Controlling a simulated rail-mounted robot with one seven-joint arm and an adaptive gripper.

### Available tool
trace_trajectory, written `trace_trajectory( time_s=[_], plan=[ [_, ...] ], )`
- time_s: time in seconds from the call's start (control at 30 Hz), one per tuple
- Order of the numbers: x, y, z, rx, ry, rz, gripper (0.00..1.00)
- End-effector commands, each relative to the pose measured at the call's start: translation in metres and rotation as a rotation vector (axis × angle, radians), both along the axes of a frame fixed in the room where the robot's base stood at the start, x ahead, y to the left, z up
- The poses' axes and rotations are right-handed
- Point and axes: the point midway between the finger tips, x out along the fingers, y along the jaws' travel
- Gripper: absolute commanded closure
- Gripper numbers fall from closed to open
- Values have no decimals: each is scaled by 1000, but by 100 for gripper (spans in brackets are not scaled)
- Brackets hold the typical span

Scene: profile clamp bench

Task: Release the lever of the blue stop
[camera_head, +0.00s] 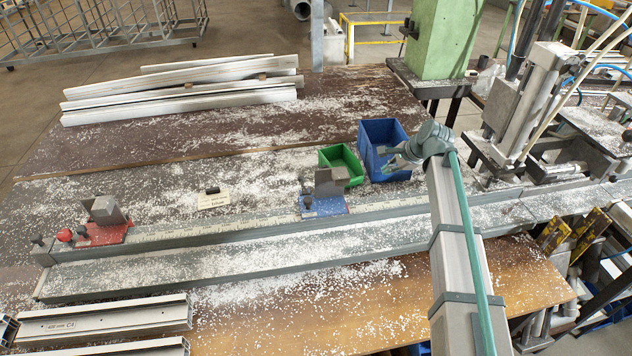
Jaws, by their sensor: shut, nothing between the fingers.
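The blue stop (328,206) sits on the long grey rail right of the picture's middle. It has a blue base plate, an upright grey block and a small dark knob at its left front. I cannot make out its lever's position clearly. My gripper (388,162) is to the right of the blue stop and apart from it, in front of the blue bin. It is shut and empty, and looks small at this distance.
The red stop (102,234), with a red ball knob, sits at the rail's left. A green bin (341,153) and a blue bin (384,132) stand behind the blue stop. A label plate (213,201) lies behind the rail (250,226). White chips cover the bench.

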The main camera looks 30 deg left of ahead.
Motion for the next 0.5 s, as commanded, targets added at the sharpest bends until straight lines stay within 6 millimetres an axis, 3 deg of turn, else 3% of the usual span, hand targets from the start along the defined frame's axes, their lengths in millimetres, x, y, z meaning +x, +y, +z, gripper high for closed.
trace_trajectory(
  time_s=[0.03,0.2,0.33,0.5],
  plan=[
    [-6,33,-2,17,102,29,100],
    [-55,101,-1,38,408,112,100],
    [-81,130,4,31,557,162,100],
    [-98,143,8,21,643,195,100]
  ],
)
